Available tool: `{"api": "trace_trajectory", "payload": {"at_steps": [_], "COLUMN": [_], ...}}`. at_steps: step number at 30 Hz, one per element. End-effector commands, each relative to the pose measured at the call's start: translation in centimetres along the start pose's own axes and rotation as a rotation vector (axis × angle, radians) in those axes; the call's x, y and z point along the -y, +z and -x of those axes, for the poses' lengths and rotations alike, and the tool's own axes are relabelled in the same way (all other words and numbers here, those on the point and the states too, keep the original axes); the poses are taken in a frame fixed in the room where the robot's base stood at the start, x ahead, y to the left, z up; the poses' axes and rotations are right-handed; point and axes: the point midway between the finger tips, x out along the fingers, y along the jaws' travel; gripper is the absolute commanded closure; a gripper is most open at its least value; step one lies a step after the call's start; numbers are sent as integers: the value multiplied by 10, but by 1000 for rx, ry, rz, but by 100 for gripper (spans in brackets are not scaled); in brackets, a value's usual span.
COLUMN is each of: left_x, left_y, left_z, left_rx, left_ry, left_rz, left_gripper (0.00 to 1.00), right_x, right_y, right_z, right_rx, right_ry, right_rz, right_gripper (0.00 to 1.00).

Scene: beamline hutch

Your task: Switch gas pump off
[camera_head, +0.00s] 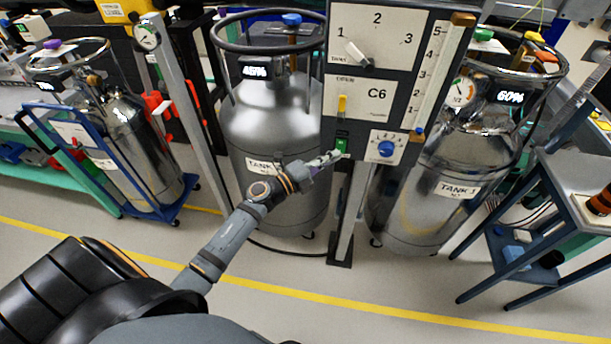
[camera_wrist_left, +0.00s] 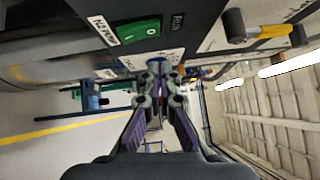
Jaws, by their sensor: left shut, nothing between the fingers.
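The control panel (camera_head: 330,110) stands on a post in the middle of the head view. A green rocker switch (camera_head: 341,145) sits low on its left side. In the wrist view the green switch (camera_wrist_left: 140,31) shows close up with white marks, beside a small white label (camera_wrist_left: 103,30) that seems to read N2 PUMP. My left gripper (camera_head: 330,158) is just below the switch, with its fingers shut and empty. In the wrist view its fingertips (camera_wrist_left: 157,68) are near the panel, apart from the green switch as far as I can see. My right gripper is in neither view.
The panel also carries a blue dial (camera_head: 386,149), a yellow lever (camera_head: 342,104) above the switch and a tank selector knob (camera_head: 358,55). Metal tanks (camera_head: 275,120) stand on both sides. A blue cart (camera_head: 545,205) stands at right. The floor in front is clear.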

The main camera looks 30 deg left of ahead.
Motion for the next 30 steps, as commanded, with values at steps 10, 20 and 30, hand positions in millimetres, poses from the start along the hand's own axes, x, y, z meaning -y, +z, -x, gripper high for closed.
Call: {"api": "trace_trajectory", "payload": {"at_steps": [10, 20, 30], "left_x": [6, 16, 17], "left_y": [1, 0, 1], "left_z": [62, 91, 99], "left_rx": [-3, -8, -1], "left_ry": [1, 4, 2], "left_rz": [-5, 1, 1], "left_gripper": [100, 100, 100], "right_x": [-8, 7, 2], "right_y": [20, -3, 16], "right_z": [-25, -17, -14], "right_rx": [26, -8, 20], "right_ry": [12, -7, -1], "right_rz": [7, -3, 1], "right_gripper": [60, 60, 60]}}
